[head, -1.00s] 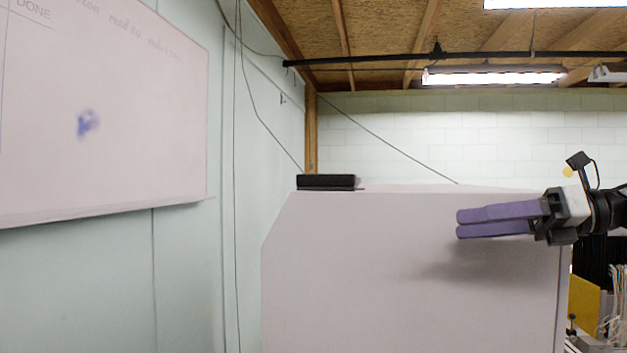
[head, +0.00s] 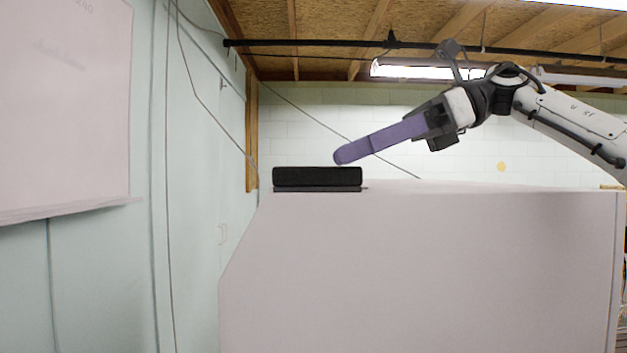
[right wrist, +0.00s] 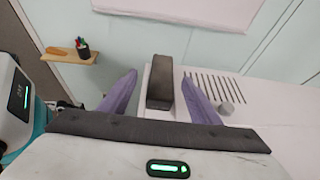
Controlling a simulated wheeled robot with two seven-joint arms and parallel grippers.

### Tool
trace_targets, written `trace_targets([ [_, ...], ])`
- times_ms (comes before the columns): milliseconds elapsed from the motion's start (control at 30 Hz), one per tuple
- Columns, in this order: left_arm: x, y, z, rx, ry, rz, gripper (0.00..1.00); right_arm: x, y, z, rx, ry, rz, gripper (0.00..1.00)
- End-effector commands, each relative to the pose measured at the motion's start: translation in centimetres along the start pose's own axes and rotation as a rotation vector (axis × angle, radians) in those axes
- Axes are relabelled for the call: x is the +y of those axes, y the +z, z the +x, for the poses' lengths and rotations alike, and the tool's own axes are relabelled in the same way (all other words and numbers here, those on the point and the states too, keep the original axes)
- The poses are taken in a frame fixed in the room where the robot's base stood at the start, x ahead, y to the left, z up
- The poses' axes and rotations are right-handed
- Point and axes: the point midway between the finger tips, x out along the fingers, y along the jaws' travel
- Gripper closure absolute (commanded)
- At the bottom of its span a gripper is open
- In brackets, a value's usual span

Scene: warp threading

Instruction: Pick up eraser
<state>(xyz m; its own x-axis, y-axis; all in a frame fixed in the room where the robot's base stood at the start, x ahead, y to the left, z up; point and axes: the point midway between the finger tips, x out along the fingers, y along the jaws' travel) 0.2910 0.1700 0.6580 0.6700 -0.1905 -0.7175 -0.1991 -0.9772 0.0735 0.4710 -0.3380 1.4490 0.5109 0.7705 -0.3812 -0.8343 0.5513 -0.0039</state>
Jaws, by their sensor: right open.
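The black eraser (head: 317,177) lies on top of the white cabinet (head: 420,270), near its left end. It also shows in the right wrist view (right wrist: 161,82), between and beyond my fingertips. My right gripper (head: 345,156) has long purple fingers and reaches in from the right, tilted down to the left. Its tips are just above the eraser's right end in the head view. In the right wrist view the right gripper (right wrist: 160,88) is open, with one finger on each side of the eraser, and nothing is held. My left gripper is not in view.
A whiteboard (head: 60,100) hangs on the left wall. A small wooden shelf (right wrist: 70,56) with a pen cup is on the left.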

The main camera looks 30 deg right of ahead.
Motion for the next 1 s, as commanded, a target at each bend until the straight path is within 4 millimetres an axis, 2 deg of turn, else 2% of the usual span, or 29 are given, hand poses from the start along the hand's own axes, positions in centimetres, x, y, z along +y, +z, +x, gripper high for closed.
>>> trace_targets([
  [133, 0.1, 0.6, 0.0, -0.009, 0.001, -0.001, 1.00, 0.0, -0.1, 1.2, 0.002, 0.001, 0.002, 0.43],
  [467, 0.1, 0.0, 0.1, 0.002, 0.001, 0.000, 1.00, -0.1, -0.3, 5.6, 0.002, 0.002, 0.002, 0.43],
  [767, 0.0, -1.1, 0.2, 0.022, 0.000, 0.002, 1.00, -0.1, -0.3, 6.0, -0.001, 0.000, 0.002, 0.43],
  [1000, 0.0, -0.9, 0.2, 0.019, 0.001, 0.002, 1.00, -0.1, -0.3, 6.0, 0.000, 0.001, 0.002, 0.82],
])
